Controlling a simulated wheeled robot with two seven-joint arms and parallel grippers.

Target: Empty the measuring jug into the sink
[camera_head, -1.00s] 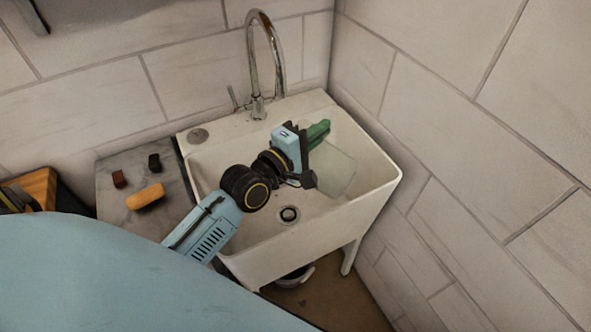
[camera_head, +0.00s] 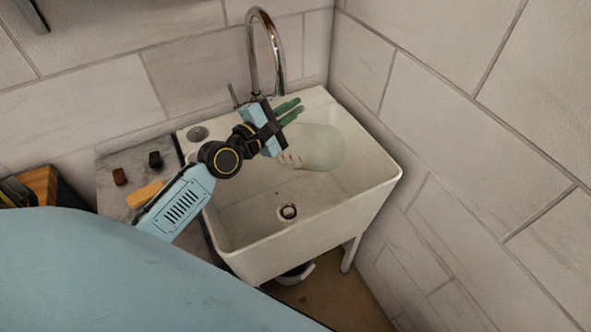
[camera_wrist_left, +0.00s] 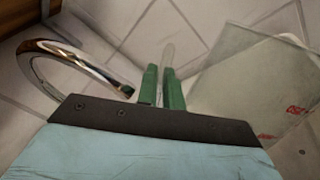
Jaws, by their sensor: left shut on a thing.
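The measuring jug (camera_head: 322,147) is translucent and pale. It lies tilted well over on its side above the basin of the white sink (camera_head: 250,248). In the left wrist view the jug (camera_wrist_left: 240,75) is at the right, with a red mark on its wall. My left gripper (camera_head: 292,110) has green fingers, shut on the jug's clear handle, which shows between the fingertips (camera_wrist_left: 163,85). I cannot tell whether liquid is in the jug. No stream is visible. The sink's drain (camera_head: 288,211) is uncovered. My right gripper is in neither view.
The chrome tap (camera_head: 266,45) arches close behind my left gripper. Tiled walls stand behind and right of the sink. The front of the basin is clear.

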